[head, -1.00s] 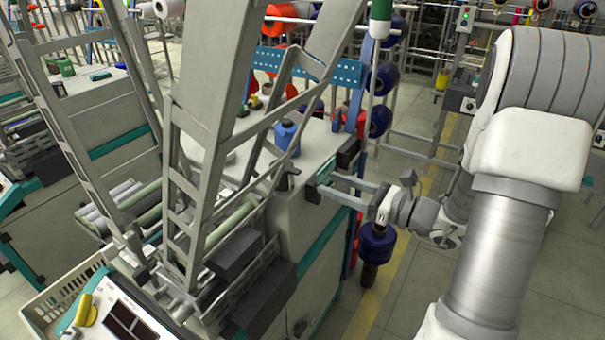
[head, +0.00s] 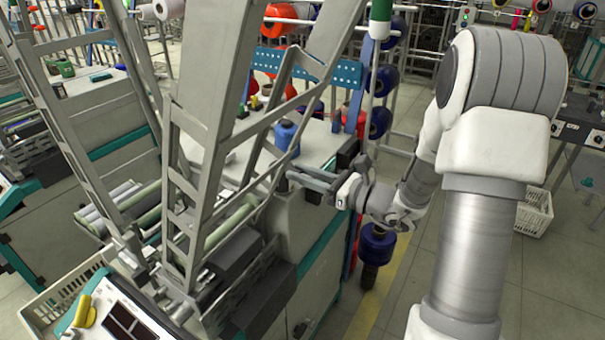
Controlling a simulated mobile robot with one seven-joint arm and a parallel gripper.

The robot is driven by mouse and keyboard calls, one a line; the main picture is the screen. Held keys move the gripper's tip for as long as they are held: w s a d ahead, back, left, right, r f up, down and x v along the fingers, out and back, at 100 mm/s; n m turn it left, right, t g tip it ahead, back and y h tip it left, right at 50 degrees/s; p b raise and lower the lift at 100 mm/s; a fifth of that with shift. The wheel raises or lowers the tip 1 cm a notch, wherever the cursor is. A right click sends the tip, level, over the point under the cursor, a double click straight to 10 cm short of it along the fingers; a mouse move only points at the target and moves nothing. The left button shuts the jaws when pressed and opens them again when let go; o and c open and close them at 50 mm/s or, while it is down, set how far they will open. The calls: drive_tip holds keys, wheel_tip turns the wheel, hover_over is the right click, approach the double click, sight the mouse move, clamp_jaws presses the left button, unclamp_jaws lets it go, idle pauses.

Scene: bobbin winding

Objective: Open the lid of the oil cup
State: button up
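I cannot clearly make out the oil cup or its lid. A small dark fitting (head: 283,184) on the near upper edge of the grey machine (head: 283,230) may be it, but it is small and partly covered. My gripper (head: 297,179) reaches in from the right, level with that edge, its two long grey fingers pointing left. The fingers look apart, one above the other, with nothing visible between them. Their tips are close to the dark fitting in the picture. I cannot tell whether they touch it.
A blue bobbin (head: 286,135) stands on the machine top behind my gripper. A slanted grey frame post (head: 210,90) rises just left. A dark box (head: 346,150) is at the machine's right corner, and a dark blue spool (head: 377,243) hangs below my wrist.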

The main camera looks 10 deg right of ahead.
clamp_jaws()
idle(1.1)
